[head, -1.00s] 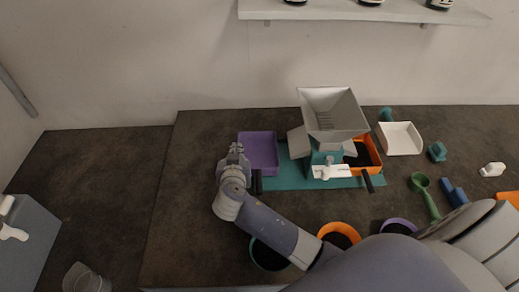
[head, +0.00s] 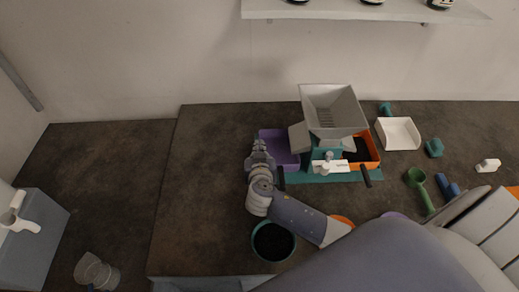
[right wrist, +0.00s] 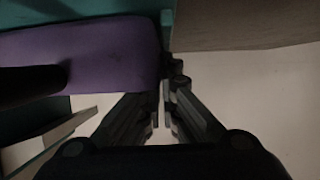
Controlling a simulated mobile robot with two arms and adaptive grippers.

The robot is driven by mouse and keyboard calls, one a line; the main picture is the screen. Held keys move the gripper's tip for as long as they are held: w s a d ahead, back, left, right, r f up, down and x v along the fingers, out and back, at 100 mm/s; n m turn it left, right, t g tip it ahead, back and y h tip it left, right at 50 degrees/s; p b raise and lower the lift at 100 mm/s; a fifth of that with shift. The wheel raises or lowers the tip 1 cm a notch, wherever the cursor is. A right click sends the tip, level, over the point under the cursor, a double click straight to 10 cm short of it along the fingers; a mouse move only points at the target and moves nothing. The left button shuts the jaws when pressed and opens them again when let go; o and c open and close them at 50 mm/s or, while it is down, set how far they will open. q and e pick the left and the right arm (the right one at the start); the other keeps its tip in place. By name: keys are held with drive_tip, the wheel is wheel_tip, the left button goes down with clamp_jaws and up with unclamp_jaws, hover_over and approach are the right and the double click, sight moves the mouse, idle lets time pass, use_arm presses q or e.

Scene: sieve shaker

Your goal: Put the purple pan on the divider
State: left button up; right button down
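The purple pan (head: 283,147) sits on the left side of the divider, a grey hopper (head: 334,112) over a teal base (head: 318,178). The pan's right side is close to the divider's grey chute, and its black handle (head: 281,176) points to the front. My right gripper (head: 259,147) is at the pan's left outer side. In the right wrist view its fingers (right wrist: 164,112) are close together, with nothing visible between them, beside the purple pan wall (right wrist: 105,48). I cannot tell whether they touch it. My left gripper is not in view.
An orange pan (head: 374,154) sits at the divider's right. A white scoop tray (head: 398,133), a green scoop (head: 417,181) and a blue piece (head: 448,188) lie further right. A teal-rimmed bowl (head: 273,242) stands in front. The table's left part is clear.

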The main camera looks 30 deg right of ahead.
drive_tip(key=c, duration=1.8)
unclamp_jaws()
drive_tip(key=shift+f, duration=0.1)
drive_tip(key=shift+s+a, duration=0.1)
drive_tip(key=shift+s, duration=0.2)
drive_tip(key=b+v, duration=0.2)
drive_tip(key=v, duration=0.8)
drive_tip(key=shift+s+a+r, duration=0.3)
drive_tip(key=shift+s+r, duration=0.25)
drive_tip(key=shift+s, duration=0.05)
